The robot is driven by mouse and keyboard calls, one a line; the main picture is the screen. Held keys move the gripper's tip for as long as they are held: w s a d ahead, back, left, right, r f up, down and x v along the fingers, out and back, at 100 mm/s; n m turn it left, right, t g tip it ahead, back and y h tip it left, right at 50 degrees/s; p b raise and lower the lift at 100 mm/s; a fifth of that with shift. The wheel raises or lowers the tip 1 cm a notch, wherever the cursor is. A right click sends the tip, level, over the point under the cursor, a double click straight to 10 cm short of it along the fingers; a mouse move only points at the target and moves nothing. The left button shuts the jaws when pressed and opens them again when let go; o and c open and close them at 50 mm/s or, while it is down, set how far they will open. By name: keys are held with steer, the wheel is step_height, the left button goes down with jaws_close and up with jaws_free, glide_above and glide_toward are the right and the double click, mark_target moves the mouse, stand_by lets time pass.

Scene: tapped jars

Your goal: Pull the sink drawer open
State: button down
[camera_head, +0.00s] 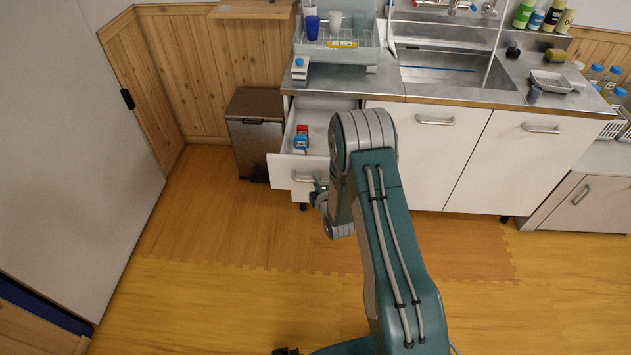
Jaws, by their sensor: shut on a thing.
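The sink drawer (281,171) is the white drawer at the left end of the sink cabinet. It stands pulled out from the cabinet, and its inside shows from above. A few small red and blue items (301,138) lie in it. Its metal handle (302,177) is on the front face. My gripper (319,187) is at the right part of this handle and is shut on it. My own arm hides the right side of the drawer and much of the gripper, so the fingertips are hard to make out.
A bin (255,135) stands close left of the drawer. White cabinet doors (428,155) are to the right, under the steel sink (445,68). A dish rack (338,48) with cups sits on the counter. The wooden floor (215,235) in front is clear.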

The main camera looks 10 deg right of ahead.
steer(key=shift+s+f, duration=0.1)
steer(key=shift+f, duration=0.2)
steer(key=c, duration=0.7)
jaws_free()
steer(key=shift+o, duration=0.2)
steer(key=shift+r, duration=0.15)
steer(key=v, duration=1.1)
steer(key=shift+s, duration=0.35)
